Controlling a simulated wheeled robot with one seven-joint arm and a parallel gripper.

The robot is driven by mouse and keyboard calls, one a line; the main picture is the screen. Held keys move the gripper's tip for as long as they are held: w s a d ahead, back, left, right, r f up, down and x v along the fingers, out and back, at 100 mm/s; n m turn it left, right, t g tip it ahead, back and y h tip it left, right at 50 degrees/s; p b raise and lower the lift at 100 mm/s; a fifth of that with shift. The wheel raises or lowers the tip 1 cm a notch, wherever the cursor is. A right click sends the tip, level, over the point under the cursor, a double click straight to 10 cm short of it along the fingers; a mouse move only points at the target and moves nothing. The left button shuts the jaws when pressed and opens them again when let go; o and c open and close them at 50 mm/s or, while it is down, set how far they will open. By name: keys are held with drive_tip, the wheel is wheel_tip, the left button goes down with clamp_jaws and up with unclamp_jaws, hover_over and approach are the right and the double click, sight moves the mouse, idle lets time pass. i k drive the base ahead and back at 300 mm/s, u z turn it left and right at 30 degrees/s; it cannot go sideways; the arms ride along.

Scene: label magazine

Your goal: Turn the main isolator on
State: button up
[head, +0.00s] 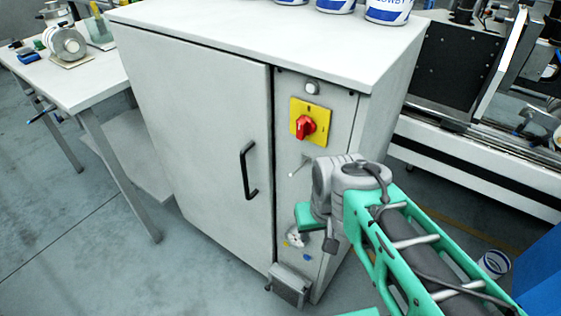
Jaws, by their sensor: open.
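The main isolator is a red rotary handle (305,126) on a yellow plate (311,113), on the narrow right-hand panel of a white cabinet (200,135). The marks on the plate are too small to read, so I cannot tell its position from them. My wrist and arm come in from the lower right and hide part of the panel.
A round grey fitting (312,88) sits above the isolator. The cabinet door has a black handle (248,170). Blue-and-white tubs (388,10) stand on the cabinet top. A workbench (75,82) is at left, machinery (455,70) at right. Space before the isolator is clear.

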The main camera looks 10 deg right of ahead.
sight(305, 125)
drive_tip(key=z, duration=1.2)
drive_tip(key=k, duration=1.9)
drive_tip(key=u, duration=2.25)
drive_tip(key=i, duration=0.55)
drive_tip(key=u, duration=0.15)
